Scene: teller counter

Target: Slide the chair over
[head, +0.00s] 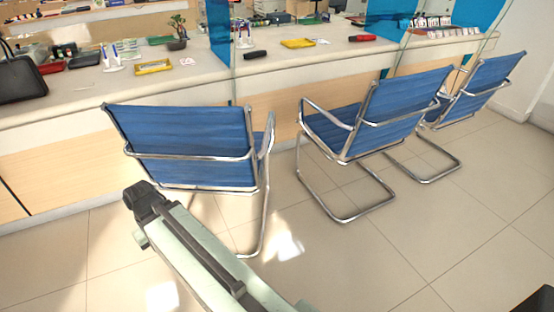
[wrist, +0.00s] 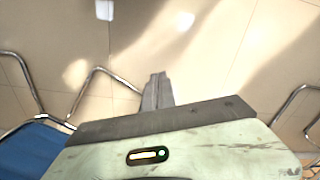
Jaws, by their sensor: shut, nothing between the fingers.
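Three blue chairs with chrome tube frames stand in a row at the counter: a left chair (head: 190,132), a middle chair (head: 405,100) and a right chair (head: 490,85). Their backs face me. My gripper (head: 148,196) is shut and empty, just in front of the left chair's lower left part in the head view. It hides some of that chair's frame; I cannot tell whether they touch. In the wrist view, my closed fingers (wrist: 157,92) point over bare floor. A blue chair part (wrist: 38,150) and a chrome tube (wrist: 95,72) show to their left.
The long counter (head: 60,105) runs behind the chairs, with a black bag (head: 22,80), a potted plant (head: 178,38) and yellow trays on top. A glass divider rises between the left and middle chairs. The tiled floor (head: 370,260) in front is clear.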

